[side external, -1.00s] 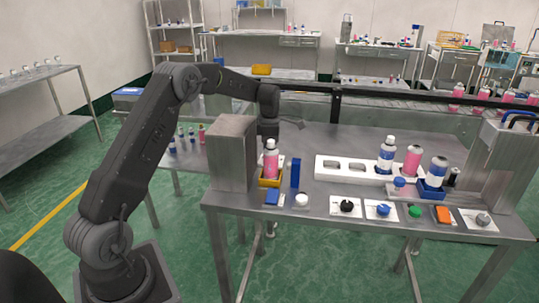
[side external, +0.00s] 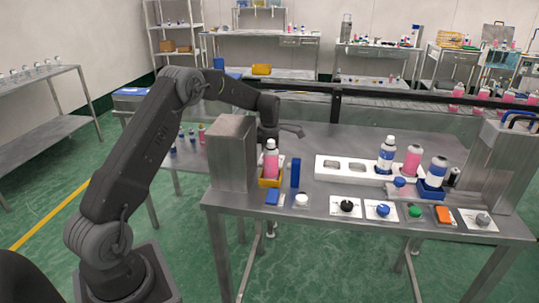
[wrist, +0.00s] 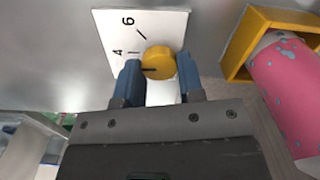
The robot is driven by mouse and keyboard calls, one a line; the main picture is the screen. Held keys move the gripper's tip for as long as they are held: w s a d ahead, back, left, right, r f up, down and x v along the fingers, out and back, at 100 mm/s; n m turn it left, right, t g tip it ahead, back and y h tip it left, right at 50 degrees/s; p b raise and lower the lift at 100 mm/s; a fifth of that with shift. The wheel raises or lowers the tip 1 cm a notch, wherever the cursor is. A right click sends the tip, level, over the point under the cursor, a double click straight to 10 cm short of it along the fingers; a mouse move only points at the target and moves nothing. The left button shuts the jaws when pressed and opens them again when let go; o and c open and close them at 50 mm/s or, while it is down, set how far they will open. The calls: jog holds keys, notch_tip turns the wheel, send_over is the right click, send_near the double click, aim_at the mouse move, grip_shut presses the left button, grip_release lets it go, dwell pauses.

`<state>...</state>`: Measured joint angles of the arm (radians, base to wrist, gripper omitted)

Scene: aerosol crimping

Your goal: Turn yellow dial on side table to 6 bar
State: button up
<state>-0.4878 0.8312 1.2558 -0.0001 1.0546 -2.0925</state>
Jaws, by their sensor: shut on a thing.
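The yellow dial (wrist: 159,60) sits on a white card (wrist: 150,20) with the figures 4 and 6 and short black tick marks. The dial's dark pointer line lies toward the left, on the side of the 4. My gripper (wrist: 158,72) has its blue fingers on both sides of the dial and is shut on it. In the side external view the dial and my fingertips are hidden behind the grey metal block; only my wrist shows above and beside it.
A yellow holder (wrist: 243,52) with a pink can (wrist: 285,85) stands close on the right in the wrist view. In the side external view, the grey block (side external: 231,155) stands beside my wrist. A white rack (side external: 335,178) and several knobs are farther right.

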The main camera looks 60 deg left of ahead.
jog(key=shift+c, duration=0.9)
jog(key=shift+m, duration=1.5)
jog(key=o, duration=0.9)
notch_tip(320, 180, up, 14)
jog(key=shift+f, duration=0.1)
